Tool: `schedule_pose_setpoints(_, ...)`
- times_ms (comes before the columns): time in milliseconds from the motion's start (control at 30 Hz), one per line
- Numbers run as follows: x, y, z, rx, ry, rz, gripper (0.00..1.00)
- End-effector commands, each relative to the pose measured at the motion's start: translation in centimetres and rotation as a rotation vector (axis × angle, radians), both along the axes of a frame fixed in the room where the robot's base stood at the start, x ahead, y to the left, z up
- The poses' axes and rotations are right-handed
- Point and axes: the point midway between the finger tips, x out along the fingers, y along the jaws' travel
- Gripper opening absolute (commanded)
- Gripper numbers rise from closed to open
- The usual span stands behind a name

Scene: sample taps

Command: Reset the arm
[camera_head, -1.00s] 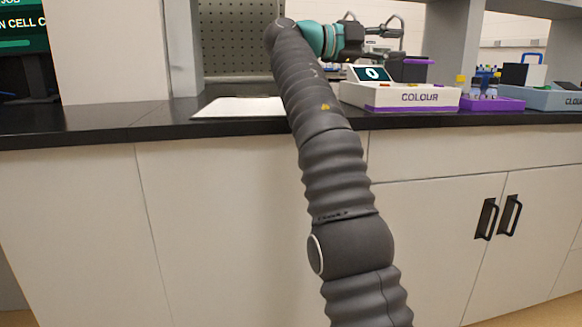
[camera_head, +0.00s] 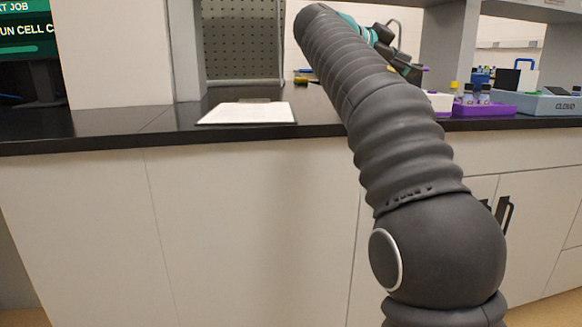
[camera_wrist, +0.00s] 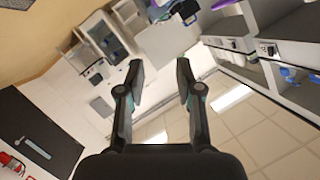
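My arm stretches up from the lower right in the head view and covers part of the bench. My gripper (camera_head: 398,62) is partly hidden behind the arm, above the bench. In the wrist view my gripper (camera_wrist: 160,80) shows two dark fingers spread apart with nothing between them. Beyond the fingers I see the floor and distant furniture, so it is not close to any object.
A black bench top (camera_head: 160,122) holds a clipboard with white paper (camera_head: 248,113) at the left. A purple tray (camera_head: 485,109) with small bottles and a grey-blue CLOUD box (camera_head: 550,105) stand at the right. A monitor (camera_head: 28,60) is at far left.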

Motion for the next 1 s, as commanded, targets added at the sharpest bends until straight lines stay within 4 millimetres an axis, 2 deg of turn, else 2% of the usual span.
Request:
schedule_pose_setpoints(67,-1.6,-0.6,-0.7,0.008,0.134,0.080,0.35)
schedule_pose_setpoints(167,-3.4,-0.8,-2.7,0.017,0.299,0.195,0.35)
schedule_pose_setpoints(367,-8.4,-0.6,-7.8,0.034,0.585,0.437,0.35)
schedule_pose_setpoints(567,-14.7,0.6,-14.0,0.051,0.802,0.696,0.35)
schedule_pose_setpoints(700,-19.6,2.0,-18.8,0.058,0.909,0.880,0.35)
schedule_pose_setpoints(1000,-29.9,5.7,-29.3,0.053,1.013,1.241,0.35)
